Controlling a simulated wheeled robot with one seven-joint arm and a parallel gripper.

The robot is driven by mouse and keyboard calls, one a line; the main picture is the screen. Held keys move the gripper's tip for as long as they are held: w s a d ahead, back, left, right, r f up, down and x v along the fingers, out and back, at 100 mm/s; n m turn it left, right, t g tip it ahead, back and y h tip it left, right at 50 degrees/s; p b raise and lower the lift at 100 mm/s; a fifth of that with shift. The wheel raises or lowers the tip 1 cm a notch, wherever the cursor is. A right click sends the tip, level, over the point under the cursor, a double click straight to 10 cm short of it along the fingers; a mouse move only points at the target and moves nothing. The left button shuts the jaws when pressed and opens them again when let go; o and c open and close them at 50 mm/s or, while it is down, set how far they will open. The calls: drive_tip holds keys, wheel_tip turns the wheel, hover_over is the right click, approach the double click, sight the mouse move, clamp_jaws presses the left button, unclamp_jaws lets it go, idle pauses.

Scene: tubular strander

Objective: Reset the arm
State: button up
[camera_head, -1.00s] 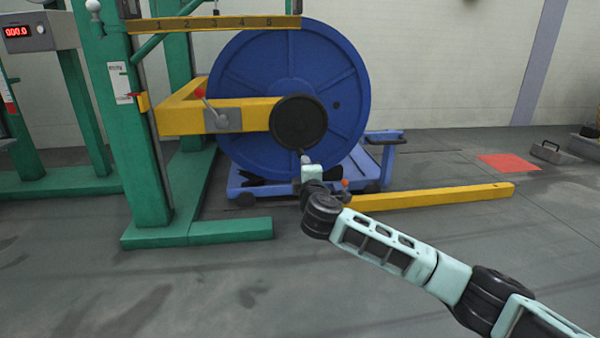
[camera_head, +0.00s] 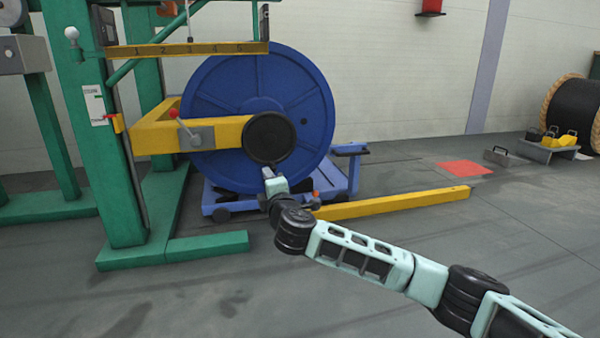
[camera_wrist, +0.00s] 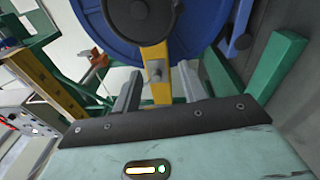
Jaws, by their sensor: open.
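My gripper (camera_head: 268,172) is at the end of my outstretched arm, in front of the blue reel and just below the black disc (camera_head: 269,138) in the head view. In the wrist view the two fingers of my gripper (camera_wrist: 160,85) stand apart with nothing held between them. The yellow arm (camera_head: 220,134) of the green stand shows beyond and between the fingers in the wrist view (camera_wrist: 158,75). The blue reel (camera_head: 310,100) stands upright behind it. Whether the fingertips touch anything cannot be told.
The green frame (camera_head: 118,200) stands at left, with a red-knobbed lever (camera_head: 178,122). A blue cart (camera_head: 345,165) sits under the reel. A yellow bar (camera_head: 400,202) lies low across the floor to the right. A black cable drum (camera_head: 575,108) stands far right. The foreground floor is clear.

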drive_tip(key=s+a+r+n+g+y+p, duration=0.35)
drive_tip(key=s+a+r+n+y, duration=0.25)
drive_tip(key=s+a+r+n, duration=0.3)
drive_tip(key=s+a+r+n+g+y+p, duration=0.2)
drive_tip(key=s+a+r+n+g+y, duration=0.35)
drive_tip(key=s+r+n, duration=0.4)
drive_tip(key=s+f+n+g+h+p, duration=0.2)
drive_tip(key=s+n+g+h+p, duration=0.6)
drive_tip(key=s+n, duration=1.5)
drive_tip(key=s+d+f+n+g+h+p, duration=0.1)
drive_tip(key=s+d+n+h+p, duration=0.1)
drive_tip(key=d+n, duration=0.35)
drive_tip(key=s+d+f+n+g+h+p, duration=0.1)
drive_tip(key=s+d+n+h+p, duration=0.15)
drive_tip(key=d, duration=0.65)
drive_tip(key=s+d+r+n+t+h+p, duration=0.1)
drive_tip(key=d+r+n+h+p, duration=0.4)
drive_tip(key=d, duration=0.8)
drive_tip(key=s+d+r+n+t+h+p, duration=0.1)
drive_tip(key=d+r+p, duration=0.45)
drive_tip(key=d, duration=0.75)
wheel_tip(320, 180, up, 40)
drive_tip(key=p, duration=3.5)
drive_tip(key=shift+s+d+p, duration=0.2)
drive_tip(key=shift+s+p, duration=0.05)
drive_tip(key=shift+p, duration=0.15)
